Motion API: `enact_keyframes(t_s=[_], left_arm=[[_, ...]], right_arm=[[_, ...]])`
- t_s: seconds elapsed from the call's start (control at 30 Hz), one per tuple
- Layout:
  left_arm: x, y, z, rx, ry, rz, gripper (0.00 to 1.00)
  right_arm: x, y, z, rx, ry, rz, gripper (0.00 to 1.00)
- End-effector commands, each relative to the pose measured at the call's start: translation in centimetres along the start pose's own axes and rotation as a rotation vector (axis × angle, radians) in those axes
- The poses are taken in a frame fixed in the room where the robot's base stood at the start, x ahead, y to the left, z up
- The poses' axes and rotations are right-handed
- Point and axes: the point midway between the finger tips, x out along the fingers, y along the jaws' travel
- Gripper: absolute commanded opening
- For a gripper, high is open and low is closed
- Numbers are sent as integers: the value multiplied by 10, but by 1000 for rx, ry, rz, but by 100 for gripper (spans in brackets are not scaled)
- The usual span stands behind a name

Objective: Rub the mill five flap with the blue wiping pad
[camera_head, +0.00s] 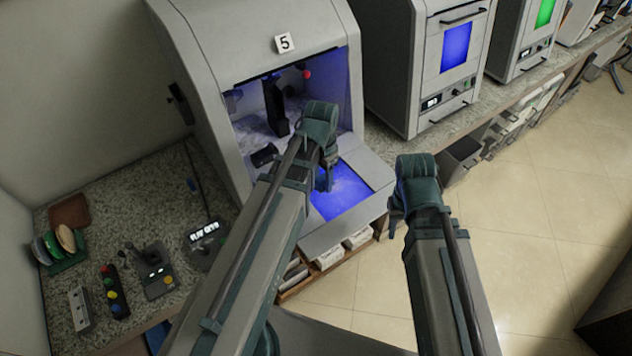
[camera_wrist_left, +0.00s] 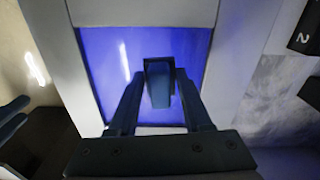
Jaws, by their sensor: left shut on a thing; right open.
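The mill marked 5 (camera_head: 285,43) stands at the centre back with its chamber open. Its flap (camera_head: 378,174) is folded down in front, a grey frame around a glowing blue window (camera_head: 346,196). The window also fills the middle of the left wrist view (camera_wrist_left: 192,60). My left gripper (camera_head: 325,183) is over the window. In the left wrist view it is shut on the blue wiping pad (camera_wrist_left: 158,84), held between the fingertips against the window's backdrop. I cannot tell whether the pad touches the window. My right gripper (camera_head: 398,222) is open and empty, right of the flap.
A granite counter (camera_head: 135,215) at left holds a control box with joystick (camera_head: 155,275), a strip of coloured buttons (camera_head: 112,292) and a rack of coloured discs (camera_head: 62,245). A second machine (camera_head: 425,75) stands right of the mill. Open floor lies at right.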

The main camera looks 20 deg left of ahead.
Motion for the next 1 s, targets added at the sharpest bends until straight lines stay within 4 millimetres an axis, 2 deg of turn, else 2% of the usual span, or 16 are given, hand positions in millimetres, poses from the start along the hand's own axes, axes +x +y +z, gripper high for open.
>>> enact_keyframes(t_s=[0.27,0.7,1.0], left_arm=[[0,0,-5,1,3,1,5],[-1,4,-38,2,2,1,5],[-1,4,-42,1,2,1,5]], right_arm=[[0,0,0,0,0,0,44],[-2,0,0,0,0,0,44],[-1,0,0,0,0,0,44]])
